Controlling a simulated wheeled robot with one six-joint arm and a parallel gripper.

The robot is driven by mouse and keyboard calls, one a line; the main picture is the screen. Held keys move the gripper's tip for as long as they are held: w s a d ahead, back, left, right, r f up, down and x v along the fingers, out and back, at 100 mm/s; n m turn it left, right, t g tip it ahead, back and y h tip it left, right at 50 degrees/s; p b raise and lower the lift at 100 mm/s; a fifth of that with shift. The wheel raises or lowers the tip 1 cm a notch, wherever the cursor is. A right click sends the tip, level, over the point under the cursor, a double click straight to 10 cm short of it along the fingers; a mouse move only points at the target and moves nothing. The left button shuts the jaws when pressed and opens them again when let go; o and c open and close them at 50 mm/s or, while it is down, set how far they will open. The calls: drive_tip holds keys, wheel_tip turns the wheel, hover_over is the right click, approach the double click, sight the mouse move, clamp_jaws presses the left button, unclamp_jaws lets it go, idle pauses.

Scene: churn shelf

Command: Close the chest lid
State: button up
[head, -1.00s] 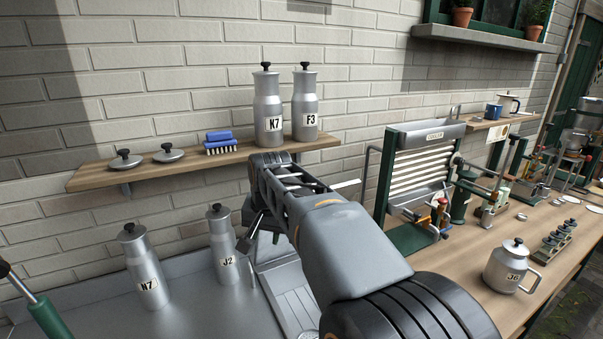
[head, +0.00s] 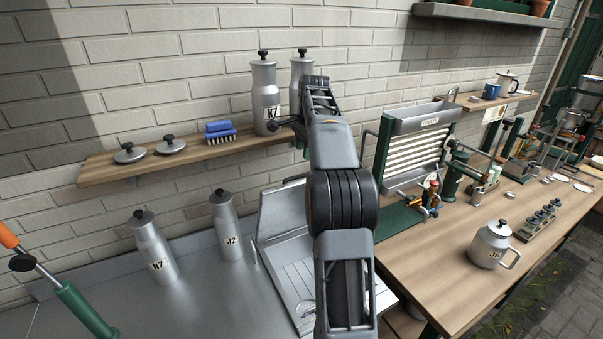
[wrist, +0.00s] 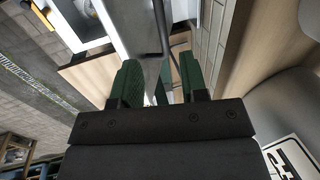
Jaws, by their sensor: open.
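A grey panel that looks like the chest lid (head: 282,208) stands raised at the back of a pale, ribbed basin, which seems to be the chest (head: 297,268), set in the metal counter. The lid looks open. My arm crosses in front of the right part of both. My gripper is mostly hidden behind my arm in the head view, with a bit of green finger (head: 304,150) showing above the lid, close to the shelf. In the wrist view my gripper (wrist: 160,80) has its two green fingers apart. A pale metal part lies beyond them; I cannot tell whether it is touched.
The wooden shelf (head: 190,157) holds cans, including K7 (head: 265,97), loose lids and a blue brush (head: 220,138). Cans N7 (head: 155,255) and J2 (head: 228,230) stand left of the basin. A ribbed cooler (head: 415,150) stands on the bench at right.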

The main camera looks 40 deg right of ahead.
sight(302, 175)
drive_tip(key=x, duration=0.9)
drive_tip(key=shift+f, duration=0.25)
clamp_jaws()
